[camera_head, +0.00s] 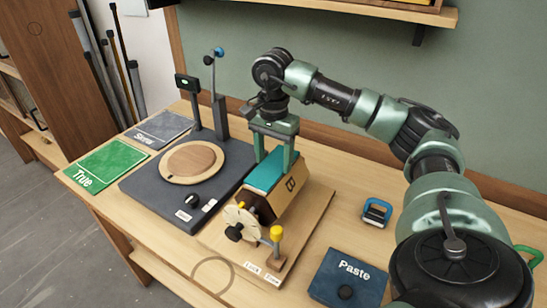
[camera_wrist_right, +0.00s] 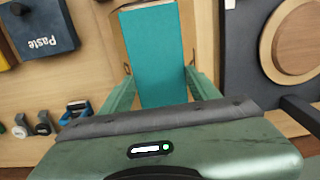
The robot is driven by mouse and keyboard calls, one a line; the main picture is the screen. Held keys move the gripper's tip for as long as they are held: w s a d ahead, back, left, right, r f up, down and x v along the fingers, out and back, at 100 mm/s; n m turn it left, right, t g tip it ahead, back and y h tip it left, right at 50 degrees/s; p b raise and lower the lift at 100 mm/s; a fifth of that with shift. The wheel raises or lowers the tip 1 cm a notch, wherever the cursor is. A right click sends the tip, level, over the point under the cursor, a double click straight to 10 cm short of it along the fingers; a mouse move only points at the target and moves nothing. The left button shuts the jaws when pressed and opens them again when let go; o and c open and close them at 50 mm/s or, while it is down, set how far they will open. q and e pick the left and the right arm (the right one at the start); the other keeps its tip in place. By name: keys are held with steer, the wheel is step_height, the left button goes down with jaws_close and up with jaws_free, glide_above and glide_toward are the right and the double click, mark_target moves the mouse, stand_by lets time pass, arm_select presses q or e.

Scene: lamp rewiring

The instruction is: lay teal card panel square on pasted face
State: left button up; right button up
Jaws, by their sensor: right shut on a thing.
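The teal card panel (camera_head: 266,172) is over the upper sloped face of a tan block (camera_head: 291,188) marked "B". My right gripper (camera_head: 274,160) reaches down from above, its two green fingers on either side of the panel, shut on it. In the right wrist view the teal panel (camera_wrist_right: 154,50) runs lengthwise between the fingers, with tan block edges showing beside it. It looks roughly in line with the block. I cannot tell whether it touches the face, and any paste under it is hidden. My left gripper is not in view.
The block is on a wooden board (camera_head: 305,222) with a pale wheel (camera_head: 241,218) and a yellow-topped knob (camera_head: 276,233). A dark turntable base (camera_head: 143,187) stands left. A "Paste" box (camera_head: 347,278) and a blue-handled tool (camera_head: 377,212) are right. Green "True" (camera_head: 106,163) and grey mats (camera_head: 160,129) lie far left.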

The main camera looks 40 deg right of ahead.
steer(key=shift+f, duration=0.3)
stand_by(0.4)
steer(key=o, duration=1.4)
steer(key=o, duration=0.3)
steer(key=shift+r+p, duration=2.9)
steer(key=shift+r, duration=1.15)
steer(key=shift+f, duration=0.1)
